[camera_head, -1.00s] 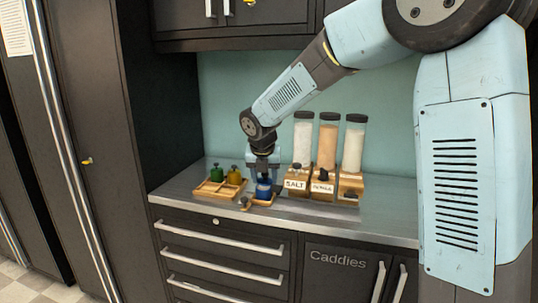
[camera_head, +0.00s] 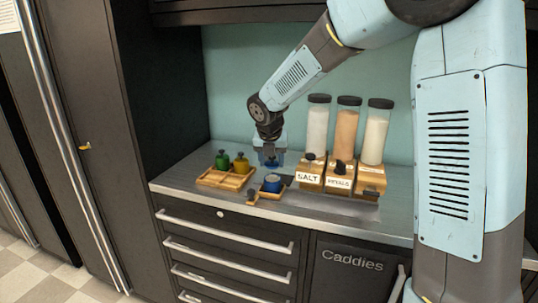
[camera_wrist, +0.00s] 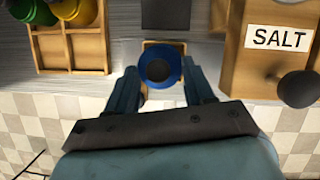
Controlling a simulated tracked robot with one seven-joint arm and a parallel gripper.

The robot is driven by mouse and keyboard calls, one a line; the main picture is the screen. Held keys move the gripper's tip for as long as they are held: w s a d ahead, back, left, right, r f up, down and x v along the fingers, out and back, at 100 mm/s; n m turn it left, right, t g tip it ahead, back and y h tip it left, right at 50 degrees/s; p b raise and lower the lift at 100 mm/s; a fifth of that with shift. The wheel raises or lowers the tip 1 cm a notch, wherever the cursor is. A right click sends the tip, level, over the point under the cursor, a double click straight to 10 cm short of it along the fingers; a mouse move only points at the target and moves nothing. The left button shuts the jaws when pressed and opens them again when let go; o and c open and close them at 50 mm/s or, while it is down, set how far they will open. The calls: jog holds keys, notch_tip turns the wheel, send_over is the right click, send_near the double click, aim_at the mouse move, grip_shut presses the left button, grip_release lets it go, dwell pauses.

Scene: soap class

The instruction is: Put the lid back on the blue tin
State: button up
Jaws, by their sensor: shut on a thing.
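My gripper (camera_head: 270,153) is shut on a blue round lid (camera_head: 270,162) and holds it in the air above the counter. The blue tin (camera_head: 272,183) stands open below it on a small wooden tray (camera_head: 252,199), with a visible gap between lid and tin. In the wrist view the fingers of my gripper (camera_wrist: 161,82) stand either side of the blue lid (camera_wrist: 160,82), which has a dark round knob. The tin is mostly or wholly hidden under the lid there.
A divided wooden tray (camera_head: 221,182) with a green tin (camera_head: 222,161) and a yellow tin (camera_head: 241,164) stands left. Tall jars, one clear-white (camera_head: 317,125), stand on wooden blocks right, one block labelled SALT (camera_head: 310,179). The counter's front strip (camera_head: 330,216) is clear.

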aim_at(272, 166)
jog(key=shift+d+f, duration=0.1)
jog(key=shift+f, duration=1.8)
jog(key=shift+f, duration=0.15)
dwell(1.0)
jog(key=o, duration=1.1)
jog(key=shift+o, duration=0.4)
jog(key=shift+o, duration=1.2)
jog(key=shift+r, duration=3.55)
